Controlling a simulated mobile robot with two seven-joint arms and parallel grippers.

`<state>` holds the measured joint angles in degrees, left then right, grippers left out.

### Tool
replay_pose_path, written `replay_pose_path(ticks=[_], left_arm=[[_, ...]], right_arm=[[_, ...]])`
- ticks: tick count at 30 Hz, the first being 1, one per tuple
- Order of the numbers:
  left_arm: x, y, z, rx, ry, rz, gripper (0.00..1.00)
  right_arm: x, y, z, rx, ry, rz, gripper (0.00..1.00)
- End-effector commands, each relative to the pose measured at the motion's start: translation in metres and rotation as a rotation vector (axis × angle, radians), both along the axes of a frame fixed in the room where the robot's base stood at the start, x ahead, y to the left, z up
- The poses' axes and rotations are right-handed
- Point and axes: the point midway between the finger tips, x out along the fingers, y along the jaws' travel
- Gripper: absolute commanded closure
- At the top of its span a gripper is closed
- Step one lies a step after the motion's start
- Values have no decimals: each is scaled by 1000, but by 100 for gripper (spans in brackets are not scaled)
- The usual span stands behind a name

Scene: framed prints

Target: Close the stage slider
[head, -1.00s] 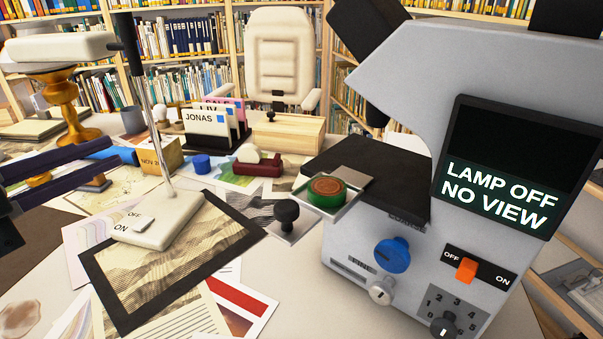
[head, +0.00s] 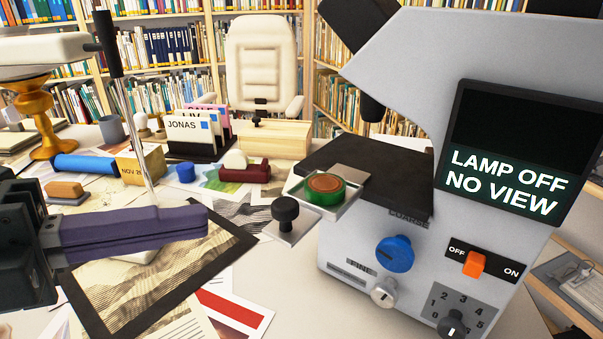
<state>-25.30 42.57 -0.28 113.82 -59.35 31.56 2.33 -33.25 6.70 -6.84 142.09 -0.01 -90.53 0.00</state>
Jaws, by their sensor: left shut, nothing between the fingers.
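The grey microscope (head: 440,110) stands at the right. Its stage slider, a metal tray (head: 345,206), sticks out to the left from under the black stage (head: 375,170). A round green-rimmed dish with a brown centre (head: 325,188) sits on the tray. A black knob (head: 286,212) stands on a metal plate at the slider's left front. My left gripper (head: 206,222) has purple fingers, shut and empty. In the picture it is left of the knob, over the dark-framed print, with a gap between. My right gripper is not in view.
A lamp switch panel (head: 483,262) and a blue knob (head: 395,254) are on the microscope's front. A thin lamp post (head: 135,130) rises behind my left fingers. Card holders, a wooden box (head: 273,139) and stamps stand behind. Flat papers cover the front left.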

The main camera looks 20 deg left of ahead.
Motion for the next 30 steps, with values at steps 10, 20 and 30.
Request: replay_pose_path(ticks=[10,20,30], left_arm=[[32,-36,-7,-2,-1,1,100],[37,-41,-9,-1,1,1,100],[51,-45,-6,-3,-2,2,100]], right_arm=[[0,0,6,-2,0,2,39],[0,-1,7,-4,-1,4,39],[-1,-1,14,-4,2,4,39]])
